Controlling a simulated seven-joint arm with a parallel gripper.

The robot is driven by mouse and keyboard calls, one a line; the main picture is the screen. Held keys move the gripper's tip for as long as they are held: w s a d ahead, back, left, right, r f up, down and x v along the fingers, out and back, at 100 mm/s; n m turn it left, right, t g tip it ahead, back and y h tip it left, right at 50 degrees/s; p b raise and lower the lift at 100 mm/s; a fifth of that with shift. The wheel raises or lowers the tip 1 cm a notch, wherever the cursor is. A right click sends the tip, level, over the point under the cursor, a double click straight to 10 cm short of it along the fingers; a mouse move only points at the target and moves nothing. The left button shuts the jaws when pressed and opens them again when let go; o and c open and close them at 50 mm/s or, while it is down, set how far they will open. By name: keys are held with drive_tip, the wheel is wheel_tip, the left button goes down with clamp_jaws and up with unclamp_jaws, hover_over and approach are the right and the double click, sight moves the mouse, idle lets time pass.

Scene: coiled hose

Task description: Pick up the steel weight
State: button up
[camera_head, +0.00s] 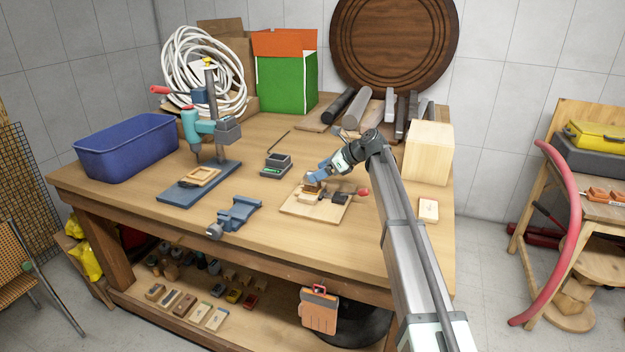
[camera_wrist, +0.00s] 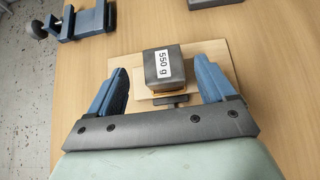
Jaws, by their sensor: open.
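The steel weight (camera_wrist: 164,70) is a dark grey block with a white "550 g" label, seen in the wrist view. It sits above a light wooden board (camera_wrist: 217,50), with a strip of wood showing under its near edge. My gripper (camera_wrist: 161,66) is open, with one blue finger to each side of the weight and a visible gap on both sides. In the head view my gripper (camera_head: 317,177) is low over the board (camera_head: 300,208) and largely hides the weight. A small dark metal part lies at the weight's near side in the wrist view.
A blue vise (camera_head: 236,213) stands left of the board. A small dark scale-like device (camera_head: 276,164) is behind it. A drill press (camera_head: 205,130), blue bin (camera_head: 125,145) and pale wooden block (camera_head: 429,150) stand farther off. The bench front right is mostly clear.

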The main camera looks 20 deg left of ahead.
drive_tip(key=x, duration=0.4)
drive_tip(key=shift+w+f, duration=0.1)
drive_tip(key=shift+w, duration=0.05)
drive_tip(key=shift+c, duration=0.2)
drive_tip(key=c, duration=1.5)
